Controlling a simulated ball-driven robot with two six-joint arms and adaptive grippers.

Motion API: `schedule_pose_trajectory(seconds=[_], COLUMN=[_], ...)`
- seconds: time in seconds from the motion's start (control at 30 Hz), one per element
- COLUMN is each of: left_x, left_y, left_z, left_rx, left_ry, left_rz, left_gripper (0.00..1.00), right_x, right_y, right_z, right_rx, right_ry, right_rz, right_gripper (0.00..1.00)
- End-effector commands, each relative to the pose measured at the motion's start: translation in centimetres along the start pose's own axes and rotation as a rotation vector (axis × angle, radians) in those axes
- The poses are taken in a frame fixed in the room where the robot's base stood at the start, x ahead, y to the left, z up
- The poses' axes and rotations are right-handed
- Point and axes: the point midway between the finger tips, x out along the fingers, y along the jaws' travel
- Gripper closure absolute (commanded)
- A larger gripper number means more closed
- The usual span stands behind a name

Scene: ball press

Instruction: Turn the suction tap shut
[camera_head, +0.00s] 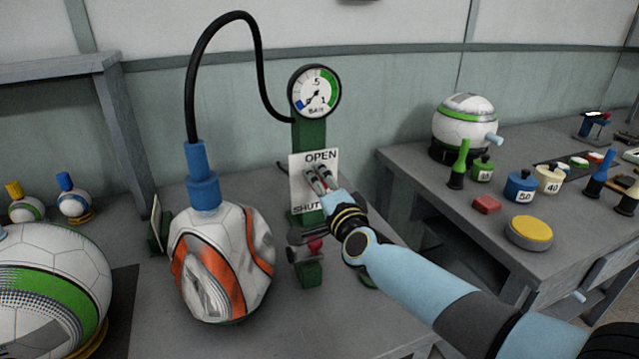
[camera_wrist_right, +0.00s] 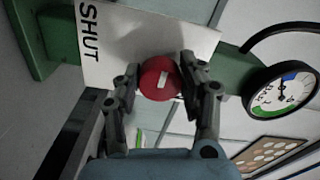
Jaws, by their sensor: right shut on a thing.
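The tap's red round knob (camera_wrist_right: 158,78) with a white mark sits between the fingers of my right gripper in the right wrist view. My right gripper (camera_head: 318,180) is shut on it, in front of the white plate (camera_head: 299,186) that reads OPEN at the top and SHUT at the bottom. The fingers hide the knob in the head view. The plate is on a green post (camera_head: 308,133) with a pressure gauge (camera_head: 316,92) on top. A crumpled white and orange ball (camera_head: 240,262) stands to the left, with a blue fitting (camera_head: 202,178) on top. My left gripper is not in view.
A black hose (camera_head: 188,85) arches from the blue fitting to the gauge post. A small green stand (camera_head: 309,274) with a red part is below the plate. A large ball (camera_head: 60,295) is at left. The right table (camera_head: 425,175) holds weights, tools and another ball.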

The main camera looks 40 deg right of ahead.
Motion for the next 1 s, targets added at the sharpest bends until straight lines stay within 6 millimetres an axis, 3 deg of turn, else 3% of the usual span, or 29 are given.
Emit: schedule_pose_trajectory(seconds=[0.27, 0.3, 0.47, 0.77, 0.87, 1.0], left_x=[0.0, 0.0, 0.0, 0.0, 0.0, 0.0], left_y=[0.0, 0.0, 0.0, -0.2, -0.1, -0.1], left_z=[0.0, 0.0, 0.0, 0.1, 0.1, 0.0], left_rx=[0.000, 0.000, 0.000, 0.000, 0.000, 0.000], left_ry=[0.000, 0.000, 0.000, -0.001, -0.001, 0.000], left_rz=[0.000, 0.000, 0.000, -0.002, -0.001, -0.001], left_gripper=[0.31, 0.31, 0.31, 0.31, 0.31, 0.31], right_x=[-0.1, -0.1, -0.1, -0.3, -1.3, -4.1], right_y=[0.2, 0.2, 0.2, 0.1, 0.2, 0.2], right_z=[0.1, 0.1, 0.1, 0.0, 0.0, 0.1], right_rx=[-0.003, -0.002, -0.002, -0.001, 0.000, 0.000], right_ry=[-0.003, -0.003, -0.002, -0.001, -0.001, -0.002], right_rz=[0.005, 0.005, 0.003, 0.002, 0.003, 0.003], right_gripper=[0.92, 0.57, 0.36, 0.36, 0.36, 0.36])
